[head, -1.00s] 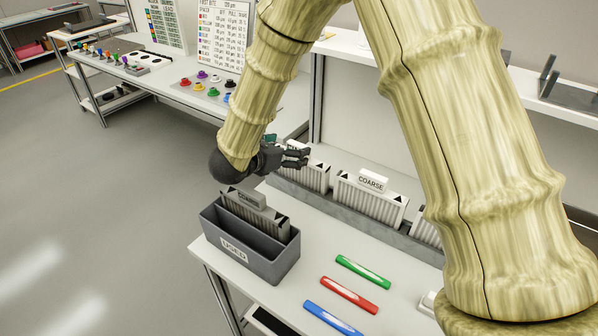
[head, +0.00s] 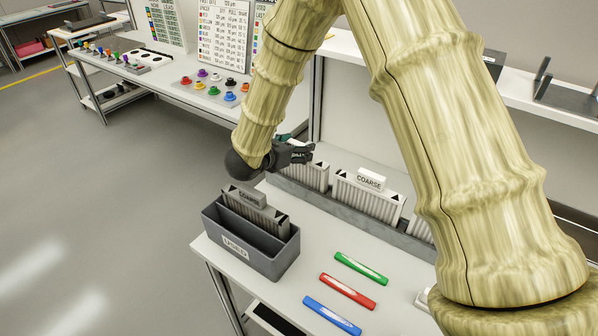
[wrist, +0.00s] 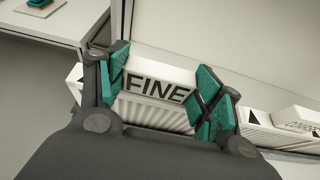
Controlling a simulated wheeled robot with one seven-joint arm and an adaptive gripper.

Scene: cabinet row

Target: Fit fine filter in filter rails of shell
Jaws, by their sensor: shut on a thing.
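My gripper (wrist: 165,95) is shut on the fine filter (wrist: 158,88), a white pleated block with a tab marked FINE, between its teal pads in the wrist view. In the head view my gripper (head: 297,150) is at the left end of the filter row on the bench. The filter below it (head: 312,176) is partly hidden by the gripper. I cannot tell whether it is lifted clear of the rack (head: 335,203). The shell and its filter rails are not recognisable in these views.
A coarse filter (head: 368,192) stands in the rack to the right. A grey USED bin (head: 232,243) holding a used coarse filter (head: 255,210) stands at the bench's front left. Green (head: 361,268), red (head: 347,291) and blue (head: 332,315) strips lie on the bench. A shelf (head: 540,92) runs behind.

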